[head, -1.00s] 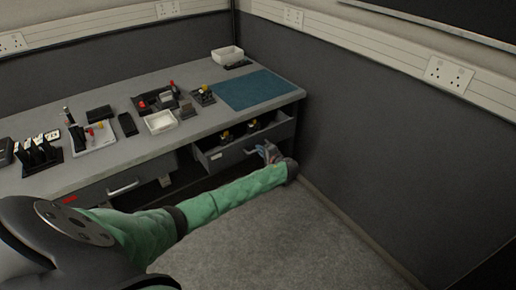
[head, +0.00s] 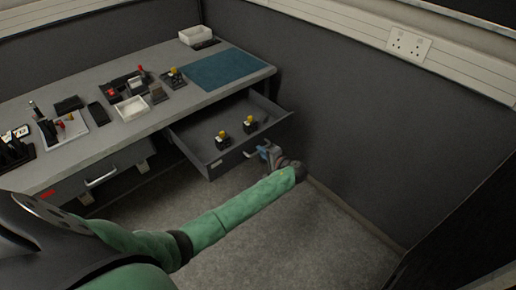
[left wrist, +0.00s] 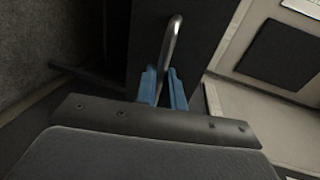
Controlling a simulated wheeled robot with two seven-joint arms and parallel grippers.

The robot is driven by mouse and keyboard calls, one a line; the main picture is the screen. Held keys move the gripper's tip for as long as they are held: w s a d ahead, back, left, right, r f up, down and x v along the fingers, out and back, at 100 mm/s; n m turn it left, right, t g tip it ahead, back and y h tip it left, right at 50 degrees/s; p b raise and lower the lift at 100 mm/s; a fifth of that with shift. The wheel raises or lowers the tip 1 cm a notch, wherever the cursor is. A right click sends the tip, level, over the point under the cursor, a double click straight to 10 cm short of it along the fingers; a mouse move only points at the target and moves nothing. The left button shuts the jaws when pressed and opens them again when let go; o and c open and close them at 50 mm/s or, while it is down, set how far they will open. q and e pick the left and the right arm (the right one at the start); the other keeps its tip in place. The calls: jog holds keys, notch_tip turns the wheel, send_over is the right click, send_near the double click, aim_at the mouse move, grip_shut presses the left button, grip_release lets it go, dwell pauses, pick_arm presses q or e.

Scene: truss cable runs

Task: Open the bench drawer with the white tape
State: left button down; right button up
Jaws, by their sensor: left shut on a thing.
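The bench drawer with the white tape (head: 216,163) stands well out from the bench, open, with its inside showing. The drawer front (head: 236,158) faces the free floor. My left gripper (head: 263,152) is at the right part of that front, shut on the drawer's handle. In the left wrist view, the blue fingers (left wrist: 164,88) close around the metal handle bar (left wrist: 173,42). Two small black items with yellow tops (head: 249,124) sit inside the drawer. My right gripper is in neither view.
The bench top (head: 70,162) carries trays, small devices and a blue mat (head: 215,69). A second drawer with red tape (head: 47,194) is shut at the left. A dark wall (head: 340,125) is close on the right. The carpet floor (head: 250,240) is clear.

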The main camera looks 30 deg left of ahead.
pick_arm(q)
jog(key=shift+d, duration=0.1)
jog(key=c, duration=1.5)
grip_release()
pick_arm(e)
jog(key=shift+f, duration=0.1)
